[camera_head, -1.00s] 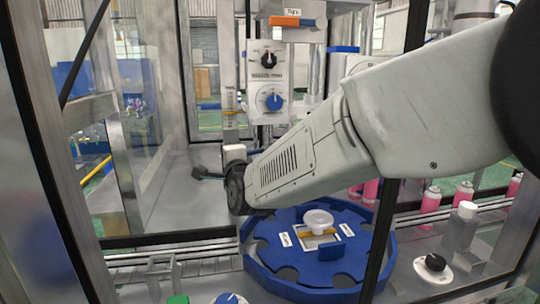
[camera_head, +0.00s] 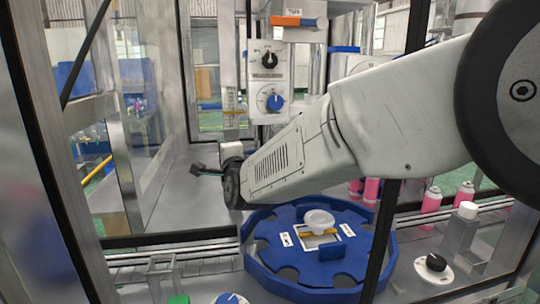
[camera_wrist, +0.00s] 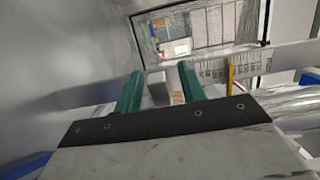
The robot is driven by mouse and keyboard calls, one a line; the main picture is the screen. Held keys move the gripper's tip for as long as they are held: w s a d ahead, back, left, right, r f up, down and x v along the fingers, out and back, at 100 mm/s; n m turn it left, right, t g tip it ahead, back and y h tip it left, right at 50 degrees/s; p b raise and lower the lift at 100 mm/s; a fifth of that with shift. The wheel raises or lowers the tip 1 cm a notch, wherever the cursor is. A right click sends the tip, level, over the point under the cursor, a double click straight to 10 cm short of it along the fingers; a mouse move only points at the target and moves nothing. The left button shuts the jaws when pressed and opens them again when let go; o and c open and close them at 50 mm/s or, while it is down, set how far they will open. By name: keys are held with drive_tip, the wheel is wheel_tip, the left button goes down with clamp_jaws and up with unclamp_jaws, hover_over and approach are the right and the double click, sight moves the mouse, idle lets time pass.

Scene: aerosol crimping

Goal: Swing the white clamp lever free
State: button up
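A small white block (camera_head: 232,149), which looks like the white clamp lever, shows at the foot of the scale column, just above my wrist in the head view. In the wrist view a pale grey-white block (camera_wrist: 160,88) shows between my fingers; contact cannot be made out. My gripper (camera_wrist: 160,82) has its two green fingers apart, with a gap between them. In the head view my gripper (camera_head: 198,169) points left, below and left of the white block, its fingers small and partly hidden by my wrist.
A scale (camera_wrist: 212,72) with a yellow pointer (camera_wrist: 229,74) lies right of my fingers. A control panel (camera_head: 268,85) with black and blue knobs hangs above my forearm. A blue rotary table (camera_head: 265,275) stands below. Frame posts (camera_head: 385,215) and glass enclose the space.

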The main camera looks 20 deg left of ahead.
drive_tip(key=a+v, duration=0.1)
drive_tip(key=v, duration=0.5)
drive_tip(key=shift+s+d, duration=0.15)
drive_tip(key=shift+s, duration=0.4)
drive_tip(key=shift+d, duration=0.1)
